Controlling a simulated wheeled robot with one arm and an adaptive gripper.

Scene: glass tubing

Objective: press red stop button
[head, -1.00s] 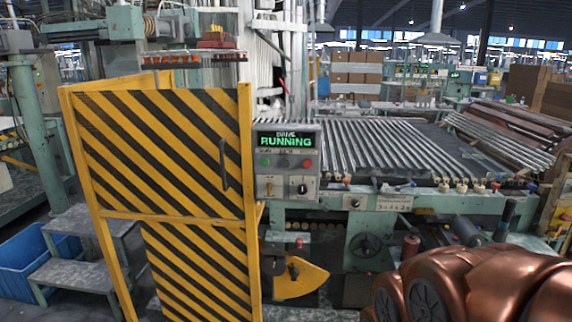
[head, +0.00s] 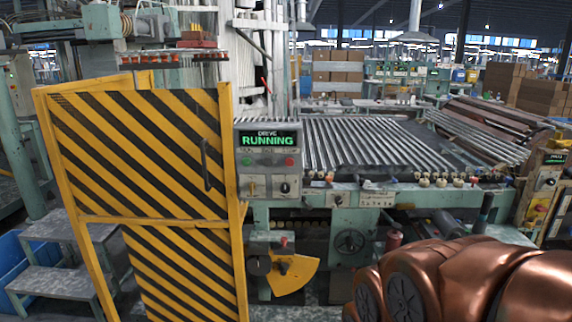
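The red stop button (head: 289,162) is on the right side of a grey control panel (head: 268,172). A green button (head: 249,163) sits to its left on the same panel. Below are a small yellowish switch and a dark knob (head: 285,187). The panel stands just right of the yellow-and-black striped gate, facing me. My copper-coloured arm fills the lower right of the head view. My gripper is not in view.
The striped gate (head: 140,150) stands left of the panel, looking shut. Grey steps (head: 60,240) and a blue bin (head: 14,262) are at lower left. A roller table with glass tubes (head: 360,143) extends right of the panel. A second small panel (head: 548,184) stands at far right.

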